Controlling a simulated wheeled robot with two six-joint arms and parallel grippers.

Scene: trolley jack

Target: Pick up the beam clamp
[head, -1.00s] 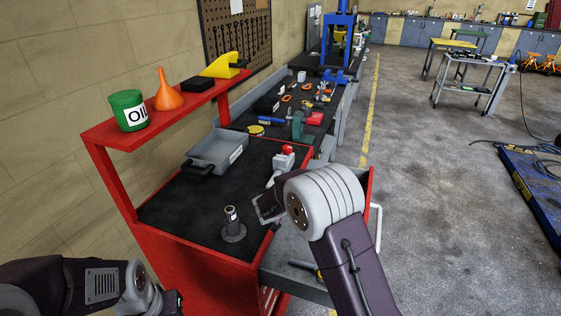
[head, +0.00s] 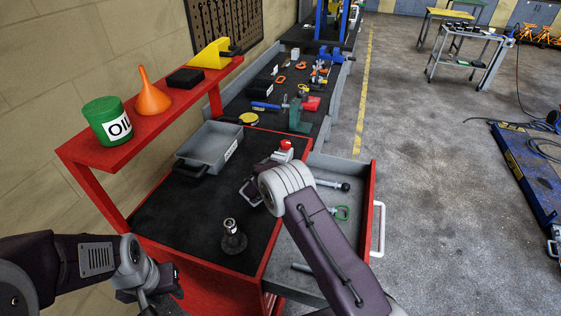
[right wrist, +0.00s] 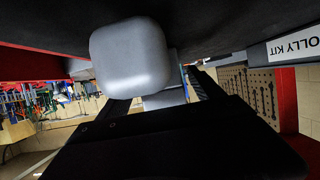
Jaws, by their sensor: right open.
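I cannot tell for sure which item is the beam clamp. A blue tool (head: 265,106) and small orange pieces (head: 281,79) lie on the dark bench behind the trolley. My right gripper (head: 250,190) is low over the red trolley's black top, partly hidden by its own wrist. In the right wrist view its jaws (right wrist: 160,98) are open, with a rounded grey block (right wrist: 131,58) in front of or between them; contact is unclear. My left gripper (head: 152,288) is at the lower left, away from the bench items; its finger opening is not clear.
A grey tray (head: 212,147), a dark flanged post (head: 234,238) and a red-topped item (head: 286,146) stand on the trolley. The open drawer (head: 330,252) holds a green-ended tool (head: 341,212). The shelf bears an oil can (head: 108,121) and funnel (head: 152,96).

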